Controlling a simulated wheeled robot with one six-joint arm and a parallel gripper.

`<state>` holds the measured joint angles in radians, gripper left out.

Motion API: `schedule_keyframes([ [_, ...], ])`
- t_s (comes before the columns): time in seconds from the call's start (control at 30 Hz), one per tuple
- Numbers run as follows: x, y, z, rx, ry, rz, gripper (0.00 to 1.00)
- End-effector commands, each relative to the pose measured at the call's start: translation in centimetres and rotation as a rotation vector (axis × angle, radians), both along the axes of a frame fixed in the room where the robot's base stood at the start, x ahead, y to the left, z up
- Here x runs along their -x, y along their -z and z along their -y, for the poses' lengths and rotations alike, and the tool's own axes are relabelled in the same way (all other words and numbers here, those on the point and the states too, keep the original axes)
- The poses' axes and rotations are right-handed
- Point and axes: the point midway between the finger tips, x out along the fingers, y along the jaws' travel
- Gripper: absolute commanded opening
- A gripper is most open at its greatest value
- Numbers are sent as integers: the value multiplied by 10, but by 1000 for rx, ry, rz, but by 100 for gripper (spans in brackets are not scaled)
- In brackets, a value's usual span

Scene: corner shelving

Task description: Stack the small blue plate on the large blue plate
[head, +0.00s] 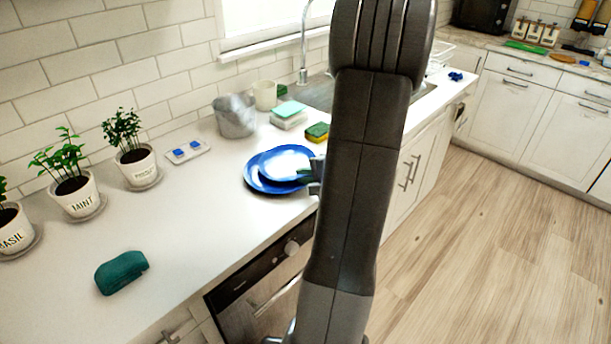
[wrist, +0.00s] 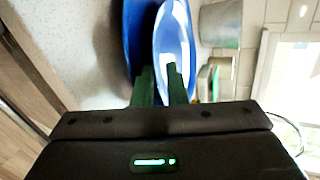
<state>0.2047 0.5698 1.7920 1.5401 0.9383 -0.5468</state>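The large blue plate (head: 256,181) lies on the white counter, left of my arm in the head view. It also shows in the wrist view (wrist: 133,35). The small blue plate (head: 284,160) overlaps it from above, shifted to the back right, with a rim of the large plate showing at left and front. I cannot tell whether the two plates touch. My gripper (head: 313,178) is at the small plate's right edge, partly hidden by my arm. In the wrist view, its two dark green fingers (wrist: 164,86) close around the rim of the small plate (wrist: 174,40).
A grey pot (head: 235,117), a cream cup (head: 265,95) and sponges (head: 317,132) stand behind the plates near the sink. Potted herbs (head: 134,160) line the wall at left. A teal object (head: 121,272) lies at front left. The counter between is clear.

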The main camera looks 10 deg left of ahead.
Motion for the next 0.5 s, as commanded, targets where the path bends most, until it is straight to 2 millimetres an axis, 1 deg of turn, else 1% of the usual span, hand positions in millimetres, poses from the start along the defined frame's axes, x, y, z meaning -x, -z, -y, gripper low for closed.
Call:
schedule_keyframes([
  [0.1, 1, -6, 2, 0, 1, 0, 13],
  [0.23, 14, -14, 20, 1, 5, 2, 13],
  [0.5, 46, -40, 61, 1, 6, 3, 13],
])
